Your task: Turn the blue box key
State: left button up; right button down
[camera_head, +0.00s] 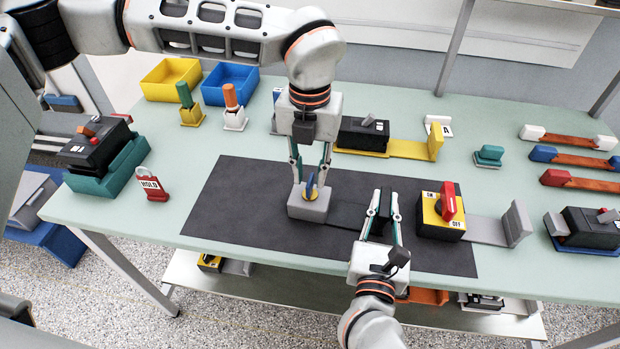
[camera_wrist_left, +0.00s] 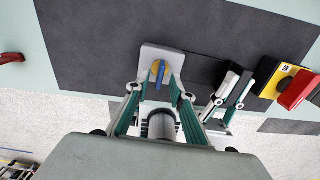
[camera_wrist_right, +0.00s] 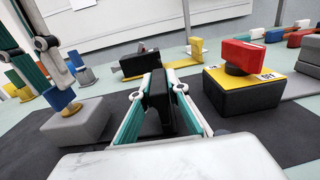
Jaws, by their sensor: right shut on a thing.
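The blue key (camera_head: 310,186) stands on a yellow disc on top of a grey box (camera_head: 309,207), on the dark mat. My left gripper (camera_head: 310,183) points down over the box, with its open fingers on either side of the key. In the left wrist view the key (camera_wrist_left: 158,75) shows between the fingertips, with gaps beside it. A flat black strip (camera_head: 347,214) runs right from the box to an upright black plate (camera_head: 381,213). My right gripper (camera_head: 383,205) is shut on this plate, seen between its fingers in the right wrist view (camera_wrist_right: 158,95).
A yellow-topped box with a red knob (camera_head: 447,205) stands right of my right gripper. A breaker on a yellow base (camera_head: 362,134) is behind. The mat's left part (camera_head: 240,205) is clear.

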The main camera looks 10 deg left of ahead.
pick_arm(q)
jog(key=shift+f, duration=1.3)
grip_shut()
